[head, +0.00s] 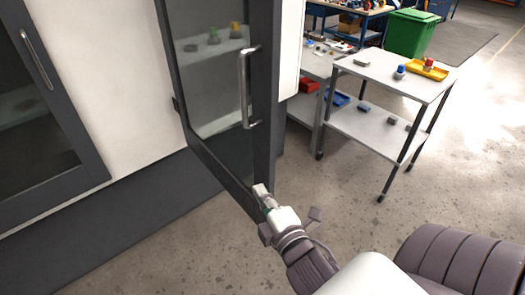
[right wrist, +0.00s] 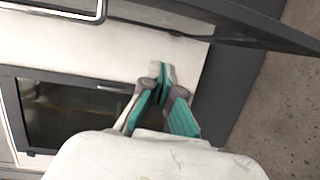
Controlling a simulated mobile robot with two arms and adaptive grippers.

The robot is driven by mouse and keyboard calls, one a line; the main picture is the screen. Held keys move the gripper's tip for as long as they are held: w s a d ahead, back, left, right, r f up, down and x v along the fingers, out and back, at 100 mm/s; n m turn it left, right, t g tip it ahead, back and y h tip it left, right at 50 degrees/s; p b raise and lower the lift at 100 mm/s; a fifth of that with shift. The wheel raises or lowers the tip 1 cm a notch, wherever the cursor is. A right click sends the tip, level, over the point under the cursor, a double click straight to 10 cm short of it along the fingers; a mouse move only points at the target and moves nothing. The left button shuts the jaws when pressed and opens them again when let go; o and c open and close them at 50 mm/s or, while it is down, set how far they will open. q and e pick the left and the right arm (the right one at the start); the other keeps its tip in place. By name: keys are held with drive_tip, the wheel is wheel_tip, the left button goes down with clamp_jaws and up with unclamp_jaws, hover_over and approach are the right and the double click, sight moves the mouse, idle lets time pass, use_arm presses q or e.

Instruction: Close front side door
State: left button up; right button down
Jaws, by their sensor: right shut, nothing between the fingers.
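The side door (head: 217,80) stands open in the head view, a dark frame around a glass pane with a vertical metal handle (head: 246,86) near its free edge. In the right wrist view its dark frame (right wrist: 262,28) crosses the upper right. My right gripper (head: 262,194) is shut and empty, low by the door's bottom free corner. Its closed fingertips (right wrist: 160,70) show in the right wrist view, apart from the door frame there. In the head view I cannot tell whether they touch the door. My left gripper is not in view.
A white machine wall (head: 110,70) with another dark-framed window door (head: 40,120) is at left. A grey cart (head: 385,75) with small parts and a yellow tray (head: 427,70) stands at right, a green bin (head: 411,33) behind. The floor (head: 340,190) before the cart is clear.

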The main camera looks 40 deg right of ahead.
sight(263, 149)
drive_tip(key=shift+t+h, duration=0.4)
drive_tip(key=shift+w+d+r+p, duration=0.35)
drive_tip(key=shift+w+d+r, duration=0.25)
drive_tip(key=shift+w+d, duration=0.75)
drive_tip(key=shift+w+d+r+p, duration=0.35)
drive_tip(key=shift+w+d+r, duration=0.45)
drive_tip(key=shift+w, duration=0.85)
drive_tip(key=shift+w+d+r+p, duration=0.35)
drive_tip(key=shift+w+d+r, duration=0.1)
drive_tip(key=shift+w+d, duration=0.95)
drive_tip(key=shift+n, duration=0.3)
